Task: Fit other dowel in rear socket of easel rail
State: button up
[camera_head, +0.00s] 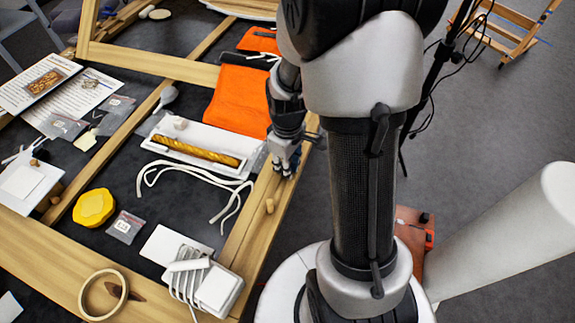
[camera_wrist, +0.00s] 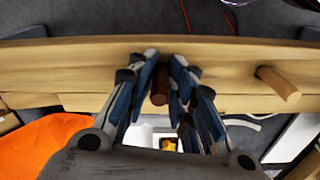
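The easel rail (camera_head: 247,232) is a pale wooden beam, and it crosses the wrist view (camera_wrist: 60,65) from side to side. A light wooden dowel (camera_head: 270,205) stands up from the rail; it also shows at the right of the wrist view (camera_wrist: 279,84). My gripper (camera_head: 285,168) is down at the rail, farther back than that dowel. In the wrist view my gripper (camera_wrist: 163,72) has its fingers close on both sides of a darker brown dowel (camera_wrist: 159,86). This dowel's lower end and any socket are hidden, so I cannot tell how deep it sits.
A white tray (camera_head: 165,148) with a gilt piece (camera_head: 197,152) lies left of the gripper. An orange cloth (camera_head: 238,100) lies behind it. White cords (camera_head: 160,170), a yellow lump (camera_head: 94,207) and a tape ring (camera_head: 103,294) lie nearby.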

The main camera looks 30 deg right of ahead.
jog(key=shift+s+f, duration=0.15)
jog(key=shift+f, duration=0.55)
jog(key=shift+a+r, duration=0.1)
jog(key=shift+r, duration=0.05)
notch_tip(320, 180, up, 13)
jog(key=p, duration=0.5)
jog(key=shift+r, duration=0.15)
jog(key=s+a+r+m+t, duration=0.4)
jog(key=s+a+r, duration=0.6)
jog(key=s+r, duration=0.3)
jog(key=shift+a+r+m, duration=0.25)
jog(key=shift+r+m, duration=0.15)
jog(key=shift+r, duration=0.5)
